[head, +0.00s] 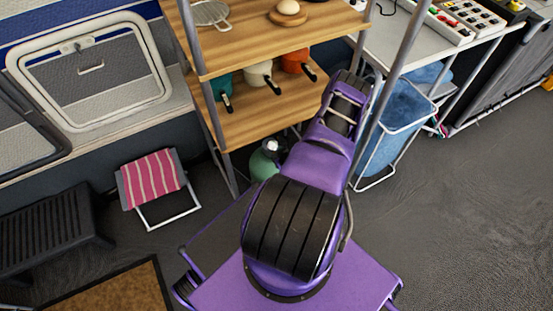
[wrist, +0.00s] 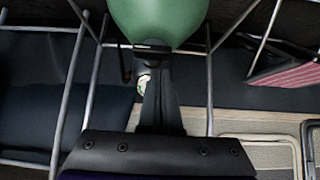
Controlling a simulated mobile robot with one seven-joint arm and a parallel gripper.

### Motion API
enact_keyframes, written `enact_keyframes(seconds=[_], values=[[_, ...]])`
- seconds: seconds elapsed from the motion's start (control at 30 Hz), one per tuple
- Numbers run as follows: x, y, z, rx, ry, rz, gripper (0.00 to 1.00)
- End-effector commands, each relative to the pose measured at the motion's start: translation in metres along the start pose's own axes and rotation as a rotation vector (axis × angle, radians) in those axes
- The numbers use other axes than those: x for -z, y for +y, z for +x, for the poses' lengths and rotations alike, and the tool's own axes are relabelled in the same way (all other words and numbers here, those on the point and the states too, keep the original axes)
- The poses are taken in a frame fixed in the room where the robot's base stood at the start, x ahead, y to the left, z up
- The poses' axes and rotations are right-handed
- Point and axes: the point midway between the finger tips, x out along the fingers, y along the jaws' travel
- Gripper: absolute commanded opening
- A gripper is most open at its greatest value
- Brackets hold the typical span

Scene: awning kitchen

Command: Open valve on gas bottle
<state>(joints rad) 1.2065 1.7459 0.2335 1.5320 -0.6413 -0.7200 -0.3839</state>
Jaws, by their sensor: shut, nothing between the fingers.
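The green gas bottle (head: 264,165) stands on the floor beneath the wooden shelf unit, partly hidden by my arm in the head view. A pale valve top (head: 271,146) shows on it. In the wrist view the bottle's rounded green body (wrist: 160,18) fills the top middle, and the picture looks upside down. My gripper (wrist: 152,50) is shut and empty, its fingertips overlapping the bottle's edge in the picture. I cannot tell whether they touch it. A small pale part, perhaps the valve (wrist: 143,83), shows just left of the fingers, mostly hidden. My gripper is hidden in the head view.
Metal shelf posts (wrist: 69,90) stand around the bottle. The wooden shelves (head: 255,110) above hold several pots. A blue bin in a wire frame (head: 395,125) stands to the right, a pink striped stool (head: 152,180) to the left. The floor at right is clear.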

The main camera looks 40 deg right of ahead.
Motion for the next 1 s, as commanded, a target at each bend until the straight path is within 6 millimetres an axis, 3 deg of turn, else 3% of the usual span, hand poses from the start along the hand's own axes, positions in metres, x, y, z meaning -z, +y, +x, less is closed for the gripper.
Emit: enact_keyframes(seconds=[1.0], values=[[-0.0082, -0.0016, 0.0079, -0.053, -0.001, -0.057, 0.0]])
